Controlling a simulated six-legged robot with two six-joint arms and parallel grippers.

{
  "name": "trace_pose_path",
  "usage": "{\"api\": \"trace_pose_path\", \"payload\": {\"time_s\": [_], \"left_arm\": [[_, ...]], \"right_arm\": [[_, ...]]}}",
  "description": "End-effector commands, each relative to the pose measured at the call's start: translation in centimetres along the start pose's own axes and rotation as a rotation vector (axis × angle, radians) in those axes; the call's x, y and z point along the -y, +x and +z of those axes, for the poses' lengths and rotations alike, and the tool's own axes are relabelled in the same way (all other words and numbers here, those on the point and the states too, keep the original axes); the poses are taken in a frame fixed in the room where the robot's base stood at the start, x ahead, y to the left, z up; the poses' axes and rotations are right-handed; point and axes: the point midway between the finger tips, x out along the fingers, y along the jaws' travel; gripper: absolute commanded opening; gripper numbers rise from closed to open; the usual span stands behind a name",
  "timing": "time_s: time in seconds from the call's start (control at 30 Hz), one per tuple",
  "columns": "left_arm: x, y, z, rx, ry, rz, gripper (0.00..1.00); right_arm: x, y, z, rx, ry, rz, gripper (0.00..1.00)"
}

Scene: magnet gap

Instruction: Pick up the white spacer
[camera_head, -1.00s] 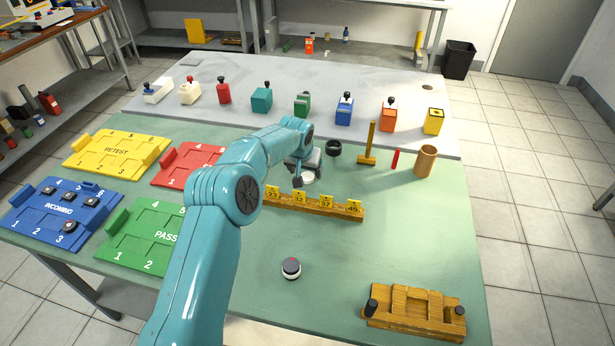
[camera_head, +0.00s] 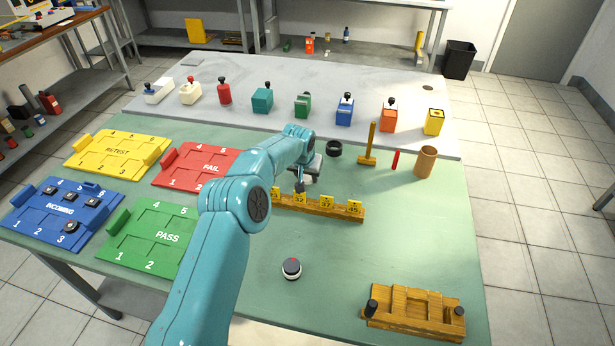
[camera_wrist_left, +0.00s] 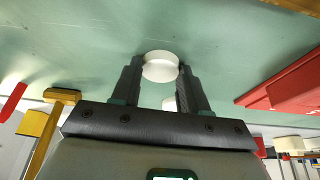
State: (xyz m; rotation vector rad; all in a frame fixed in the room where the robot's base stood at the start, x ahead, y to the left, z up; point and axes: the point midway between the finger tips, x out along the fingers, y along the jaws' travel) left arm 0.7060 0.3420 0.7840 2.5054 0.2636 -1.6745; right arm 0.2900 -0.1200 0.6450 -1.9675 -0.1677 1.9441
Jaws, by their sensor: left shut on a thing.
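The white spacer (camera_wrist_left: 160,66) is a short round disc. In the left wrist view it sits between the two fingertips of my left gripper (camera_wrist_left: 160,75), which is shut on it. In the head view my left gripper (camera_head: 303,180) is over the green table, just behind the numbered wooden rack (camera_head: 322,207). My arm and gripper hide much of the spacer there. I cannot tell exactly how high it is above the table. My right gripper is in neither view.
The red FAIL tray (camera_head: 200,165) and green PASS tray (camera_head: 150,235) lie left of my arm. A black ring (camera_head: 334,149), a wooden mallet (camera_head: 370,145) and a wooden cup (camera_head: 426,162) stand to the right. A round dark-topped device (camera_head: 291,268) sits in front, with clear table around it.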

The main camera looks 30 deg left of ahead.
Motion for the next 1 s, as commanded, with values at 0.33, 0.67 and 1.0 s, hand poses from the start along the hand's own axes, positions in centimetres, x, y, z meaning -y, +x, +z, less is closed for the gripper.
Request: {"api": "trace_pose_path", "payload": {"time_s": [0.33, 0.67, 1.0], "left_arm": [[0.0, -3.1, -1.4, -0.005, -0.001, 0.0, 0.15], [-0.1, -10.1, -4.3, -0.004, -0.001, 0.001, 0.15], [0.0, -16.5, -6.9, -0.002, 0.0, 0.0, 0.15]], "right_arm": [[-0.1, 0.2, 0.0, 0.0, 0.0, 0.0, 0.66], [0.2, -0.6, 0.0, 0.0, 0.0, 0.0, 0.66], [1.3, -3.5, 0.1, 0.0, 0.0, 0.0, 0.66]]}}
